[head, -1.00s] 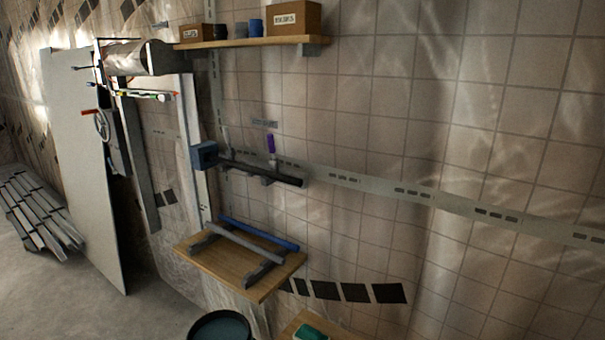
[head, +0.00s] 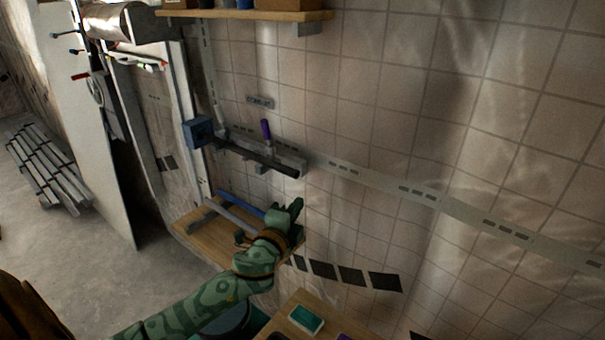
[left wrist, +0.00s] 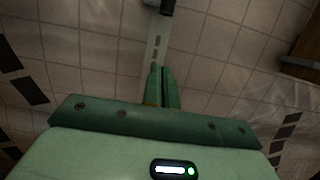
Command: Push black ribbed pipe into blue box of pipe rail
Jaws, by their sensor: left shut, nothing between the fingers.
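The black ribbed pipe (head: 262,157) lies along the wall rail, sloping down to the right. The blue box (head: 199,132) sits at the rail's left end. The pipe's left end is close to the box; I cannot tell whether it is inside. A clamp with a purple handle (head: 266,130) stands on the rail above the pipe. My green left gripper (head: 297,205) is shut and empty, below the pipe's right end and apart from it. In the left wrist view the shut fingers (left wrist: 163,85) point toward a dark pipe end (left wrist: 167,8) at the top. My right gripper is not in view.
A wooden shelf (head: 190,236) below the rail holds a blue pipe (head: 240,202) and a grey pipe, partly behind my left arm. An upper shelf (head: 240,15) is above the rail. A lower table (head: 292,328) carries a teal item (head: 306,318). Wall to the right is clear.

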